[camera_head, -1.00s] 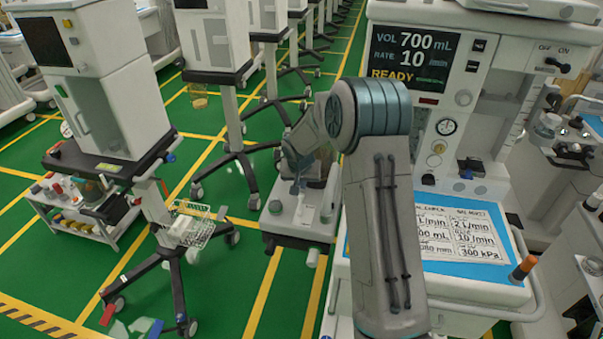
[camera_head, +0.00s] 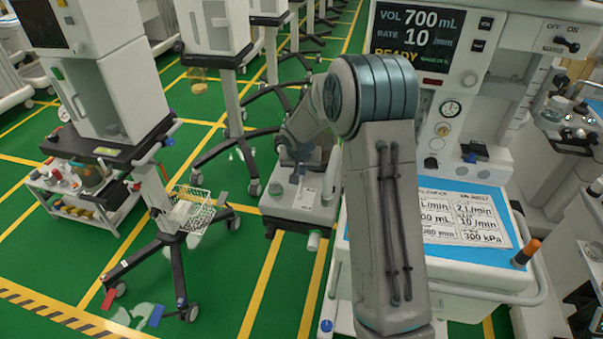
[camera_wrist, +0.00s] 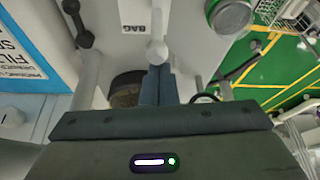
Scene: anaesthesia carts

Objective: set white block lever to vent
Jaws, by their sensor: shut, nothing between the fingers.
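In the wrist view a white block has a flat top with a printed BAG label (camera_wrist: 141,28). A white lever with a round knob (camera_wrist: 157,50) stands beside the label, and its lower part is hidden by my fingers. No VENT label is readable. My gripper (camera_wrist: 157,72) is shut and empty, with its dark fingertips right at the knob. I cannot tell whether they touch it. In the head view my arm hides most of the gripper and the lever.
A dark ball-ended lever (camera_wrist: 85,40) is left of the white one in the wrist view. A round grey cap (camera_wrist: 231,14) is at its upper right. In the head view the anaesthesia machine's screen (camera_head: 425,40) reads READY. A wire basket (camera_head: 190,208) hangs on a cart at left.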

